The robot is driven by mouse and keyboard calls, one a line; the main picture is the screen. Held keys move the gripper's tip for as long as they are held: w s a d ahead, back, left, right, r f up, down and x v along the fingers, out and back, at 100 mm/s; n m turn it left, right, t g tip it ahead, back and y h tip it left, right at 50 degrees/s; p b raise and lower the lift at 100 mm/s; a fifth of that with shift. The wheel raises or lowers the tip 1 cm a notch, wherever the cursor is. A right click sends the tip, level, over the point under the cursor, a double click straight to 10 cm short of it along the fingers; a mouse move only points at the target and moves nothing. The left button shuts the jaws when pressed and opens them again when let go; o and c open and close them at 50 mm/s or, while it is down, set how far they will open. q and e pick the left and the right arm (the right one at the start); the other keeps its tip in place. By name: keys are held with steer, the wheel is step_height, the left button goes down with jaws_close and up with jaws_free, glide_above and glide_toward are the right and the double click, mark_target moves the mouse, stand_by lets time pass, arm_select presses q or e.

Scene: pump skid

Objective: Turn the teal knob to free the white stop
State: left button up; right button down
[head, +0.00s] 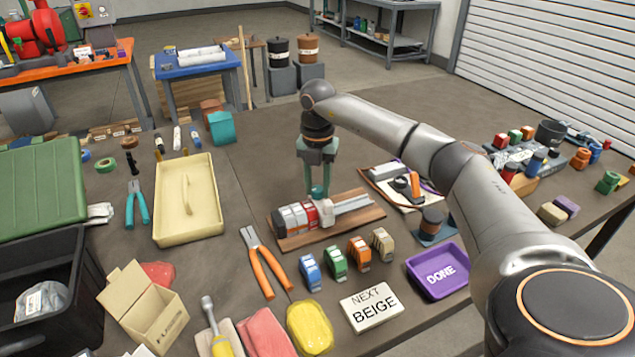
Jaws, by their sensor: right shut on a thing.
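My right gripper (318,184) reaches down over a wooden board (290,244) in the middle of the table. Its fingers are shut on the teal knob (319,193), which is partly hidden between them. Just below the knob is the white stop (327,208), small and partly covered. It sits on a grey metal rail (352,203), at the right end of a row of white and red blocks (300,215). The rail runs on bare to the right. My left gripper is out of view.
Blue, green, orange and beige blocks (334,259) stand in front of the board, near a "NEXT BEIGE" sign (371,307) and a purple "DONE" tray (466,269). Orange-handled pliers (265,262) lie left, beside a cream tray (212,225). A clipboard (385,180) lies close behind right.

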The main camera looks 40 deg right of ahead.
steer(key=shift+r+n+p, duration=0.2)
steer(key=shift+n+p, duration=0.75)
steer(key=shift+n, duration=0.25)
steer(key=shift+n+p, duration=0.55)
steer(key=shift+n, duration=0.35)
steer(key=shift+n+p, duration=0.45)
steer(key=shift+n, duration=0.45)
steer(key=n+p, duration=0.1)
steer(key=n, duration=0.4)
steer(key=shift+f, duration=0.15)
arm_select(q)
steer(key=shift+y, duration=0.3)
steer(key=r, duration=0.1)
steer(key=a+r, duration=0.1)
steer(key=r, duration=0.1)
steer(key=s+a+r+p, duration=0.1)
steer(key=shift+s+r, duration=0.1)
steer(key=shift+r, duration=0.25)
arm_select(e)
steer(key=n, duration=0.5)
steer(key=shift+n, duration=0.4)
steer(key=c, duration=0.5)
jaws_free()
